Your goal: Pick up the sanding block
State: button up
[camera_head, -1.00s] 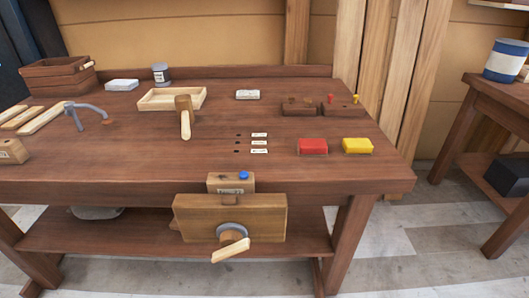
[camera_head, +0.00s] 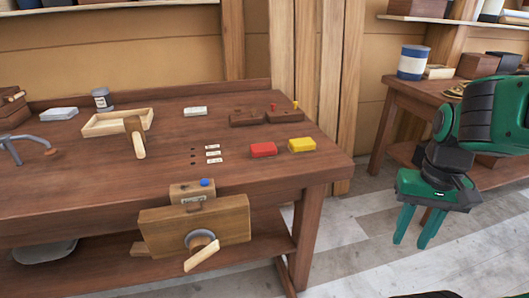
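Several small blocks lie on the wooden workbench (camera_head: 90,195), and I cannot tell for sure which one is the sanding block. A red block (camera_head: 263,150) and a yellow block (camera_head: 302,145) lie side by side near the bench's right end. A pale block (camera_head: 195,111) lies farther back, and a white block (camera_head: 59,114) lies at the back left. My green gripper (camera_head: 411,242) hangs at the right, fingers down and apart, empty. It is over the floor, right of the bench and clear of all the blocks.
A mallet (camera_head: 135,137) leans on a shallow wooden tray (camera_head: 100,128). A vise (camera_head: 195,222) with a handle juts from the bench front. Dark wooden holders (camera_head: 248,119) stand behind the red block. A second table (camera_head: 400,92) with a blue-white can (camera_head: 413,62) stands back right.

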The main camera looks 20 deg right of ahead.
aim_at(266, 150)
jog(key=u, duration=0.1)
jog(key=i, duration=1)
jog(key=z, duration=0.1)
